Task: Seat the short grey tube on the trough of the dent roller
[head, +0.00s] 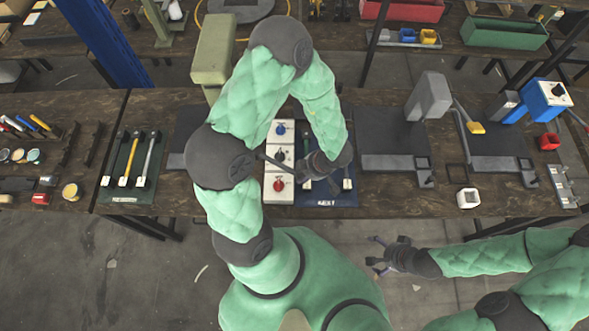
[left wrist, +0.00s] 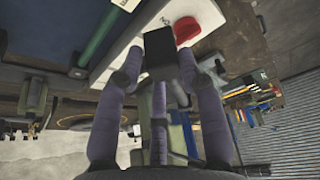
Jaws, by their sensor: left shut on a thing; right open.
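My left gripper (head: 282,167) hangs low over the bench, beside the white switch panel. My right gripper (head: 375,256) is open and empty in front of the bench edge. I cannot pick out the dent roller or its trough with certainty.
The white switch panel (head: 279,167) has blue and red knobs. A blue mat (head: 335,197) with tools lies beside it, partly under my arm. A green mat (head: 130,170) with long tools lies left. Grey presses (head: 428,97) and a blue machine (head: 547,100) stand right, near a white block (head: 468,198).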

